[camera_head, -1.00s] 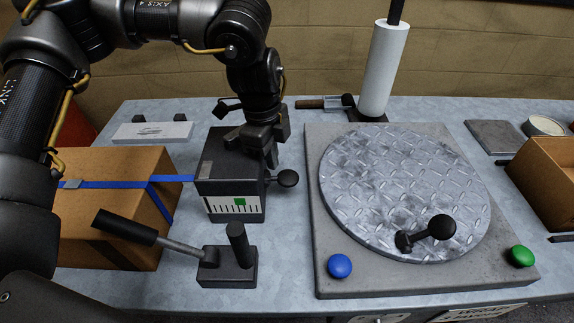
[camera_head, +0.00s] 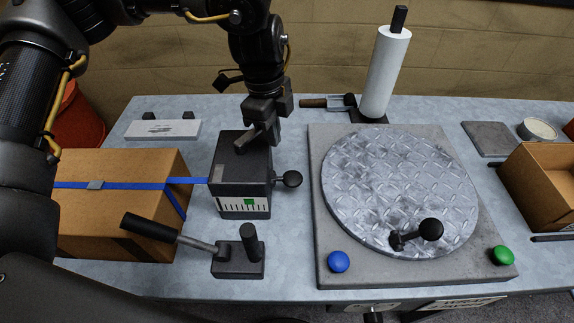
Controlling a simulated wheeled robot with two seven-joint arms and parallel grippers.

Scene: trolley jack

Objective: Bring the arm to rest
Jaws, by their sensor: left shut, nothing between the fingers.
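My left arm comes in from the left and reaches over the table. Its gripper (camera_head: 260,138) points down just above and behind the dark box with a gauge (camera_head: 240,172). The gripper is shut and holds nothing. The gauge box has a white scale with a green mark on its front and a black knob (camera_head: 292,179) on its right side. A blue strap (camera_head: 125,184) runs from it across a cardboard box (camera_head: 120,165). The jack lever (camera_head: 150,228) stands on a small dark base in front. My right gripper is not in view.
A round tread-plate turntable (camera_head: 395,190) with a crank knob sits on a grey base, with a blue button (camera_head: 338,262) and a green button (camera_head: 503,255). A white roll (camera_head: 386,75) stands behind it. An open cardboard box (camera_head: 545,185) is at the right.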

